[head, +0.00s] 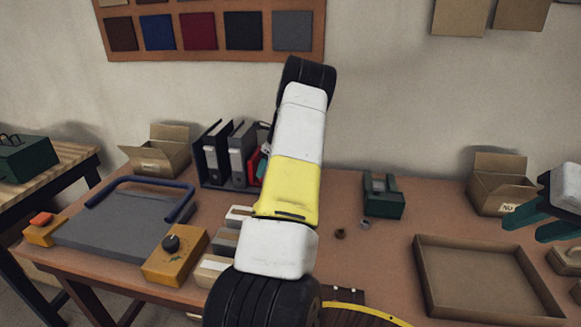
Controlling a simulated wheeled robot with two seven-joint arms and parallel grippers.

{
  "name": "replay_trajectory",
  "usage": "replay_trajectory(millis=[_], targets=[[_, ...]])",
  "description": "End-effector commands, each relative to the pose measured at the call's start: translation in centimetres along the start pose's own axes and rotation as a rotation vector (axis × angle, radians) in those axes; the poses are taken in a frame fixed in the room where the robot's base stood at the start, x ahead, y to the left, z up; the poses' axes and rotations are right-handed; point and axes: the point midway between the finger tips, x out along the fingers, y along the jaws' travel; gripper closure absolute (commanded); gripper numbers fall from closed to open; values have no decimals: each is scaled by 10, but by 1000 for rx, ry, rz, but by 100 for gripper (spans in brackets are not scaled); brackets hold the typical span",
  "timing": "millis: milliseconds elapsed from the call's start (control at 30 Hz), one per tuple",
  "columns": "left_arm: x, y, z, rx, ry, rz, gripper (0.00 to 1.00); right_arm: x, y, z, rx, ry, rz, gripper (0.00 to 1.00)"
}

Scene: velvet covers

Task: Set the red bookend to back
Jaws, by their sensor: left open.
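The red bookend (253,167) stands at the right end of the grey and black binders (238,150) at the back of the table. Only a narrow strip of it shows; my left arm hides the rest. My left gripper (265,158) is open beside the red bookend, mostly hidden behind my arm, with a bit of teal finger showing. I cannot tell whether it touches the bookend. My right gripper (541,219) is at the right edge, with its teal fingers apart and nothing seen between them.
A cardboard box (158,155) stands left of the binders. A grey board with a blue handle (125,220) lies at front left. A dark green device (383,195) stands right of my arm. A shallow brown tray (480,285) and an open box (497,184) are at right.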

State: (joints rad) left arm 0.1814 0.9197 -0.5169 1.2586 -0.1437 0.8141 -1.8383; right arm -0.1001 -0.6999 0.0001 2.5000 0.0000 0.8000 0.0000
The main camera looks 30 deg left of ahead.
Motion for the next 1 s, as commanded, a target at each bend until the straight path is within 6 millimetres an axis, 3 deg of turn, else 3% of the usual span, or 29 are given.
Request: replay_trajectory(millis=[200, 533, 567, 800, 1000], targets=[[26, 0, 0, -1, 0, 0, 54, 0, 0, 0, 0, 0, 0, 64], [31, 0, 0, -2, 1, 0, 54, 0, 0, 0, 0, 0, 0, 64], [31, 0, 0, -2, 1, -1, 56, 0, 0, 0, 0, 0, 0, 64], [31, 0, 0, -2, 1, 0, 100, 0, 0, 0, 0, 0, 0, 64], [31, 0, 0, -2, 1, -1, 100, 0, 0, 0, 0, 0, 0, 64]])
